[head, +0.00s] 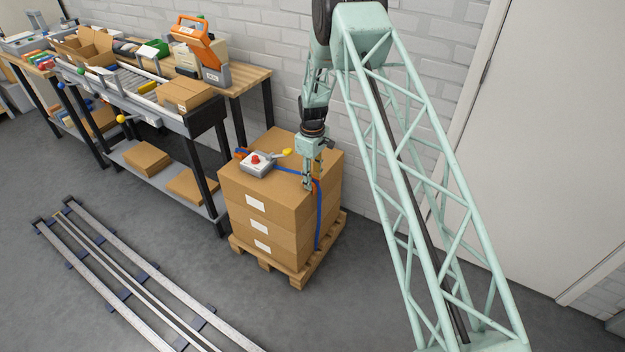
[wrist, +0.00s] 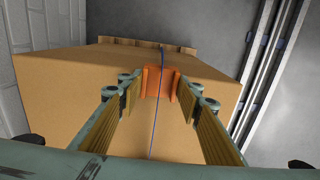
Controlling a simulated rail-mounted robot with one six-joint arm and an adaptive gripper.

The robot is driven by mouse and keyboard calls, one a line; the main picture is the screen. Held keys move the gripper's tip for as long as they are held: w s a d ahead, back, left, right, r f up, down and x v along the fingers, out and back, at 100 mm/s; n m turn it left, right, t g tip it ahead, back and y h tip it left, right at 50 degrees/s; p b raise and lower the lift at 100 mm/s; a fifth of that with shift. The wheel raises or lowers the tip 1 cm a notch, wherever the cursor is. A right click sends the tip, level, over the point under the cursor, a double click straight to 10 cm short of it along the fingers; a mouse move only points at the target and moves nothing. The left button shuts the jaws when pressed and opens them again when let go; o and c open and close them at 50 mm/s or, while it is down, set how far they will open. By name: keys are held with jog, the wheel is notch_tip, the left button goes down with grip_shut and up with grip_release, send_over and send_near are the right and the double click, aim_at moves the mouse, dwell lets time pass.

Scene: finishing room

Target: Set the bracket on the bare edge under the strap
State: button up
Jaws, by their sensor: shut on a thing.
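In the wrist view an orange bracket (wrist: 160,83) is between the fingertips of my gripper (wrist: 161,88), which is shut on it. In the head view my gripper (head: 308,185) points down at the near right top edge of the carton stack (head: 245,190). The bracket cannot be made out there. The blue strap (head: 319,215) runs across the top and down the right side of the stack. In the wrist view the strap (wrist: 154,130) lines up with the bracket's middle. I cannot tell whether the bracket touches the carton edge or lies under the strap.
A grey box with a red button (head: 256,164) and a yellow part (head: 287,151) stand on the carton top. The stack rests on a wooden pallet (head: 300,278). A conveyor bench (head: 150,95) stands at left, rails (head: 130,270) lie on the floor, and a brick wall is behind.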

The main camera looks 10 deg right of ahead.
jog(key=o, duration=0.8)
jog(key=shift+o, duration=0.2)
jog(key=o, duration=0.4)
jog(key=shift+o, duration=0.2)
jog(key=shift+r+p, duration=0.4)
jog(key=shift+r, duration=0.85)
jog(key=shift+r+p, duration=1.05)
jog(key=shift+r, duration=1.8)
